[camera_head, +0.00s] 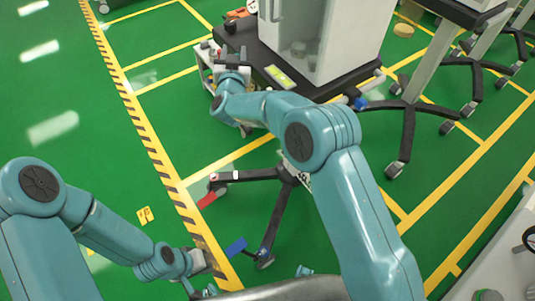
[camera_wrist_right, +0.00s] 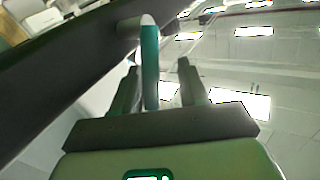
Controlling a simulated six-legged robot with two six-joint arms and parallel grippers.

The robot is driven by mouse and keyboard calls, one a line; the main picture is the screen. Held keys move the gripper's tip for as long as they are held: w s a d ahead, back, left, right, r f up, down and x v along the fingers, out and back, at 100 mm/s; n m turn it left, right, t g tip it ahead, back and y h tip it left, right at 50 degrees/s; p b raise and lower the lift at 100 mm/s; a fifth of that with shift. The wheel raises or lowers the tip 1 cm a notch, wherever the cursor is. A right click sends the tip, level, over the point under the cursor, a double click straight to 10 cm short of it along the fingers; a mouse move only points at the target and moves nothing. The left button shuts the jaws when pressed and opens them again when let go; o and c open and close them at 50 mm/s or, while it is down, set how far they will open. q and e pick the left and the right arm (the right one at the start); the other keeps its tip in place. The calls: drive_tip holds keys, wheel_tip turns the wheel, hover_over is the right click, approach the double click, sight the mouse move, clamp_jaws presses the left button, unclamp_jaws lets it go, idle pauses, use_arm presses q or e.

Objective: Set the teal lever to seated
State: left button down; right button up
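The teal lever (camera_wrist_right: 149,60) shows in the right wrist view, hanging from a pale round pivot on a dark beam. My right gripper (camera_wrist_right: 160,82) is open, with one finger on each side of the lever. The lever is closer to the left finger; I cannot tell if they touch. In the head view my right gripper (camera_head: 232,57) is at the front left corner of the cart base, and the lever cannot be made out there. My left gripper (camera_head: 202,288) is low at the bottom edge, partly cut off, away from the lever.
A pale cart (camera_head: 345,35) on a dark base stands at the top. A caster leg (camera_head: 245,176) below it carries a red pedal (camera_head: 207,199) and a blue pedal (camera_head: 237,245). More wheeled stands (camera_head: 410,115) are at the right. The green floor is open at the left.

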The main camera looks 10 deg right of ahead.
drive_tip(key=s+a+b, duration=0.2)
drive_tip(key=s+a, duration=0.1)
drive_tip(key=s, duration=1.2)
use_arm(q)
drive_tip(key=shift+r+p, duration=2.8)
drive_tip(key=shift+p, duration=0.2)
use_arm(e)
drive_tip(key=s+d+f+g+y, duration=0.1)
drive_tip(key=s+d+f+g, duration=0.1)
drive_tip(key=f, duration=0.4)
drive_tip(key=s+d+f+n+g+y, duration=0.1)
drive_tip(key=s+d+f+g+y, duration=0.1)
drive_tip(key=s+f+g, duration=0.2)
drive_tip(key=s+d+f+n+g+y, duration=0.1)
drive_tip(key=s+d+f+g+y, duration=0.1)
drive_tip(key=s+f, duration=0.3)
drive_tip(key=shift+s+d+f+g, duration=0.4)
drive_tip(key=shift+f+g, duration=0.3)
drive_tip(key=shift+f, duration=1.3)
